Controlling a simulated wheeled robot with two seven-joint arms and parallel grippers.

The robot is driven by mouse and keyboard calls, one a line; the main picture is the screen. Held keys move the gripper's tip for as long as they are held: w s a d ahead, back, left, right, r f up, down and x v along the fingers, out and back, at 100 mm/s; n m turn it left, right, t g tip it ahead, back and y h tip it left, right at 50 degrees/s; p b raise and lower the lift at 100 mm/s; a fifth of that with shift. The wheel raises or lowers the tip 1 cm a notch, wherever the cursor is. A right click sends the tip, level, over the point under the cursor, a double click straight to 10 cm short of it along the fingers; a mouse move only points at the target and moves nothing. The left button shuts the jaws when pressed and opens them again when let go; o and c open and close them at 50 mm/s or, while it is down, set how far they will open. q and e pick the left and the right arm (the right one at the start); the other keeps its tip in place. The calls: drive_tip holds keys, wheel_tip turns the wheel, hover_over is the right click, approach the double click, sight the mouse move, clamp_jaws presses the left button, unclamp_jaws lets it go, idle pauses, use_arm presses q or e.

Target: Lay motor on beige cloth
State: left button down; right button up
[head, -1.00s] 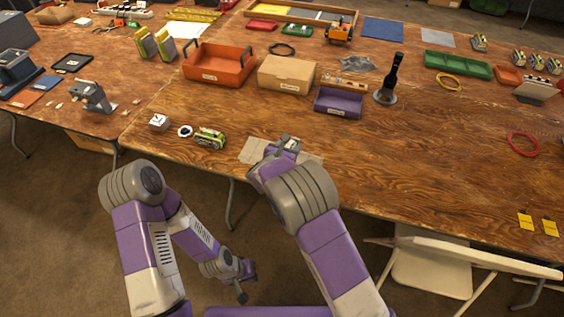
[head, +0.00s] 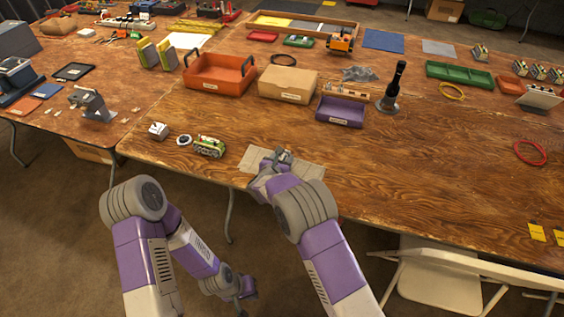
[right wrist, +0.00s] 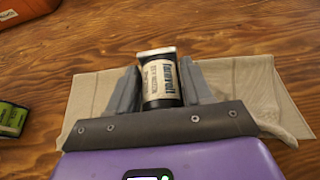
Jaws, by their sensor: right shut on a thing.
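The motor (right wrist: 161,82) is a dark cylinder with a pale printed label and a light end cap. My right gripper (right wrist: 162,88) is shut on it, one grey finger on each side. In the head view the right gripper (head: 281,159) is over the beige cloth (head: 308,168), which lies flat near the table's front edge. The cloth also shows around the fingers in the right wrist view (right wrist: 95,97). I cannot tell whether the motor touches the cloth. My left gripper (head: 244,289) hangs low in front of the table; its jaws are too small to read.
A green-and-white labelled part (head: 209,146), a round white-rimmed piece (head: 184,140) and a white block (head: 158,130) lie left of the cloth. An orange tray (head: 218,77), a cardboard box (head: 287,84) and a purple bin (head: 341,111) stand behind.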

drive_tip(key=shift+f, duration=0.2)
drive_tip(key=shift+f+b, duration=0.7)
drive_tip(key=o, duration=1.3)
drive_tip(key=shift+f, duration=0.15)
drive_tip(key=shift+o, duration=0.2)
drive_tip(key=shift+r, duration=0.2)
